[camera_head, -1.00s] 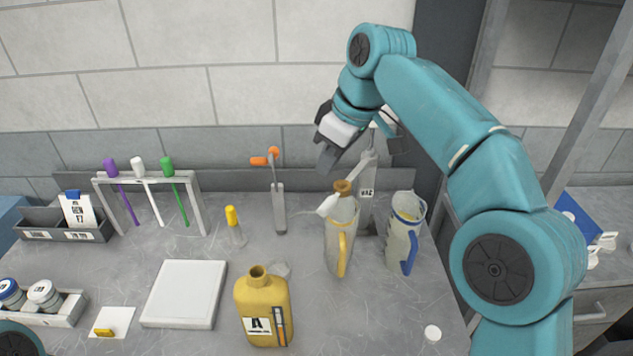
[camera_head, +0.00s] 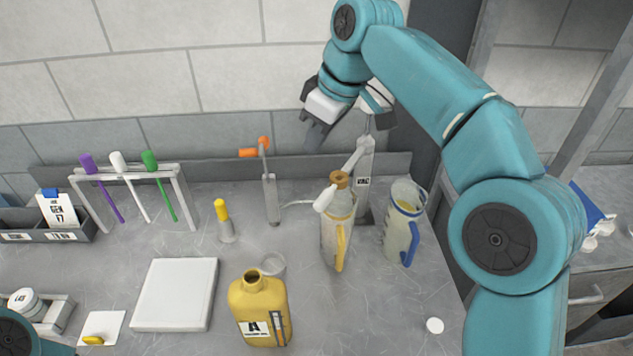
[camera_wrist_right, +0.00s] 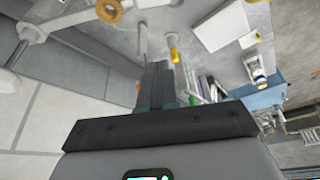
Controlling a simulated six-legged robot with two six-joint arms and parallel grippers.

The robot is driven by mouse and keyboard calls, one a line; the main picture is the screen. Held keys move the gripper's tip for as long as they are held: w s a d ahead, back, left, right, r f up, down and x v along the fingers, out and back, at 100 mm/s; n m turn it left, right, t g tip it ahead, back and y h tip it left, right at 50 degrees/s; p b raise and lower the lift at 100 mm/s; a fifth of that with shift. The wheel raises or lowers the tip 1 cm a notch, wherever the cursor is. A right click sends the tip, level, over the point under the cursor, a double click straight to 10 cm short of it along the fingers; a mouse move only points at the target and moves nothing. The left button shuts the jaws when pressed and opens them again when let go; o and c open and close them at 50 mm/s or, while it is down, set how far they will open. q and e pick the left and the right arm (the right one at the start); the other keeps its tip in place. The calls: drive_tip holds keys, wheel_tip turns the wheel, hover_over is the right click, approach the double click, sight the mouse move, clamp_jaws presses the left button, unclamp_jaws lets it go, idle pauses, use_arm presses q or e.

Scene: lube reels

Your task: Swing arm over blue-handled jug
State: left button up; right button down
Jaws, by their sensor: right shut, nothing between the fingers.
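The blue-handled jug (camera_head: 402,230) stands clear on the bench at the right. The yellow-handled jug (camera_head: 336,232) stands to its left. The swing arm (camera_head: 353,160) comes off the grey VAC post (camera_head: 364,190) and ends in a brass-coloured ring (camera_head: 339,180) and white nozzle (camera_head: 324,199) over the yellow-handled jug. My right gripper (camera_head: 314,137) is shut and empty, above and behind the nozzle and apart from it. In the right wrist view its shut fingers (camera_wrist_right: 158,82) show, with the brass ring (camera_wrist_right: 109,11) at upper left. My left gripper is out of view.
A yellow bottle (camera_head: 262,310) stands in front of the yellow-handled jug. A post with an orange handle (camera_head: 271,198) stands left of the jugs. A white pad (camera_head: 176,294) and rack (camera_head: 184,190) lie farther left.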

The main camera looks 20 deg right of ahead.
wheel_tip(320, 180, down, 10)
drive_tip(key=b, duration=0.1)
drive_tip(key=shift+s+f, duration=0.15)
idle(0.4)
drive_tip(key=shift+s+d, duration=0.1)
drive_tip(key=shift+s, duration=0.05)
